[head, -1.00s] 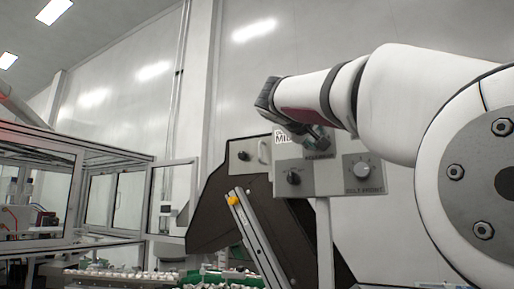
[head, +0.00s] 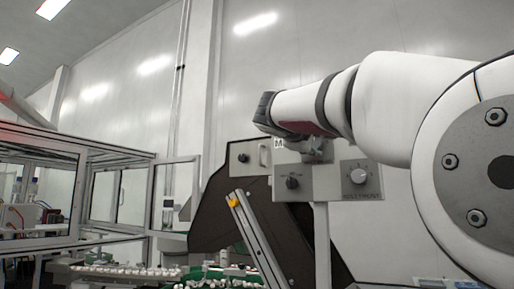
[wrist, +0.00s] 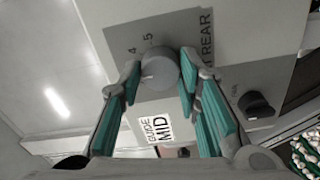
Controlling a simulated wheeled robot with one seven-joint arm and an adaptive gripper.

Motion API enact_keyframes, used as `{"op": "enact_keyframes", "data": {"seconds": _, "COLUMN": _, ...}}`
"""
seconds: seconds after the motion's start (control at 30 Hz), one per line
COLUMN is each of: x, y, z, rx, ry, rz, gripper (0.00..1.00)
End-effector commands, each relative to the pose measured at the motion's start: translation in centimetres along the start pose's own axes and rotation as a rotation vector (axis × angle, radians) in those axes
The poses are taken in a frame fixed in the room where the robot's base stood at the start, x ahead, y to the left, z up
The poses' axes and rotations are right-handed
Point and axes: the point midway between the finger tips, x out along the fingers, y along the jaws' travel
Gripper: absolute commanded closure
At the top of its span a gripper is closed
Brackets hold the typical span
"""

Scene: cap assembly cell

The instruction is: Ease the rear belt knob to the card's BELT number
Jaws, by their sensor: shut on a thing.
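The rear belt knob (wrist: 157,68) is a round grey dial on a grey plate, with "REAR" printed beside it and the numbers 4 and 5 near its rim. My gripper (wrist: 160,70) is shut on it, one teal-padded finger on each side. A faint mark shows on the knob's face, but I cannot tell which number it points to. The card (wrist: 157,130) reads "GUIDE MID" in the wrist view; no BELT line shows on it. In the head view my gripper (head: 318,150) hides the rear knob, and only an "M" of the card (head: 279,143) shows.
The front belt knob (head: 358,178) sits at the right of the control box (head: 325,192). A black knob (head: 292,183) is at its left; a black knob also shows in the wrist view (wrist: 257,105). A slanted metal rail (head: 258,240) stands below left.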

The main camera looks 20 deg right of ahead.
Motion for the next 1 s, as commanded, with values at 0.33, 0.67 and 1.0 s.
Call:
{"op": "enact_keyframes", "data": {"seconds": 0.33, "x": 0.00, "y": -0.07, "z": -0.10, "rx": -0.017, "ry": 0.002, "rz": -0.001, "gripper": 0.97}}
{"op": "enact_keyframes", "data": {"seconds": 0.67, "x": 0.00, "y": -0.06, "z": -0.08, "rx": -0.017, "ry": 0.001, "rz": -0.001, "gripper": 0.49}}
{"op": "enact_keyframes", "data": {"seconds": 1.0, "x": -0.63, "y": 0.02, "z": -0.06, "rx": -0.015, "ry": 0.002, "rz": 0.000, "gripper": 0.49}}
